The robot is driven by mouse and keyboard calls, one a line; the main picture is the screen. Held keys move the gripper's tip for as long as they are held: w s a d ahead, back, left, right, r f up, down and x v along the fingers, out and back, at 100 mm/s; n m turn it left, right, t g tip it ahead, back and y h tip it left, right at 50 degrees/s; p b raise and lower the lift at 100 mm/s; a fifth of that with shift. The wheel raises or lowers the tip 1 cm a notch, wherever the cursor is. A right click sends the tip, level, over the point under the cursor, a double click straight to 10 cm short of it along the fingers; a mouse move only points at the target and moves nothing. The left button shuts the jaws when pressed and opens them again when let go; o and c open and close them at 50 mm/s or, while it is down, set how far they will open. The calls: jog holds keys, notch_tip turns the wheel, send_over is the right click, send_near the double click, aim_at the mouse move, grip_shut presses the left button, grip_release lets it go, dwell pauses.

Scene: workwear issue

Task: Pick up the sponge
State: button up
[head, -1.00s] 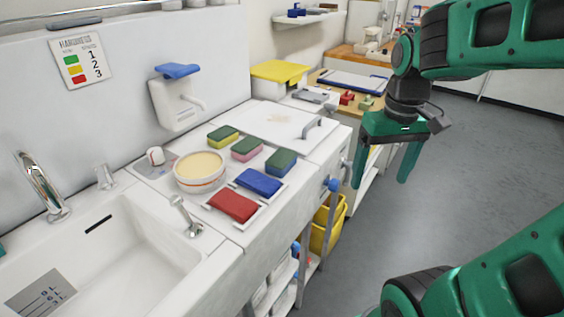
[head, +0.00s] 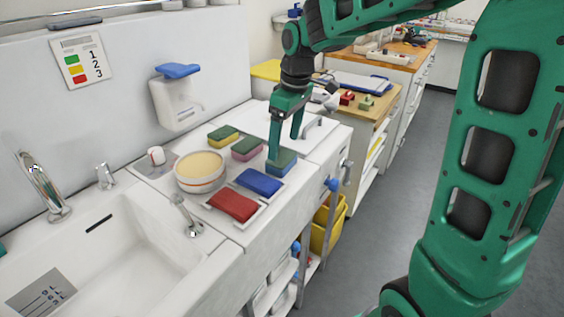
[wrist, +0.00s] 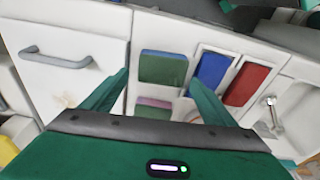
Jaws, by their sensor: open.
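Three two-tone sponges with dark green tops lie in a row on the white counter. One has a yellow side (head: 223,136), one a pink side (head: 246,150) and one a blue side (head: 284,166). My gripper (head: 284,150) is open and empty, pointing down over the blue-sided sponge; one finger partly hides it in the head view. In the wrist view the blue-sided sponge (wrist: 163,68) shows between the open fingers (wrist: 160,84), a little beyond the tips. The pink-sided sponge (wrist: 153,107) lies nearer the palm, partly hidden.
A blue pad (head: 258,182) and a red pad (head: 233,205) lie in white trays in front of the sponges. A round tub (head: 200,172) stands to their left. The sink (head: 120,245) has a tap (head: 42,190). A grey handle (wrist: 58,56) is beside my gripper.

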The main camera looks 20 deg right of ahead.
aim_at(282, 157)
jog(key=shift+w+a+f, duration=0.1)
jog(key=shift+a+f, duration=0.05)
jog(key=shift+f, duration=1.2)
jog(key=shift+w+a+f, duration=0.1)
jog(key=shift+a+f, duration=0.05)
jog(key=shift+f, duration=1.2)
jog(key=c, duration=0.8)
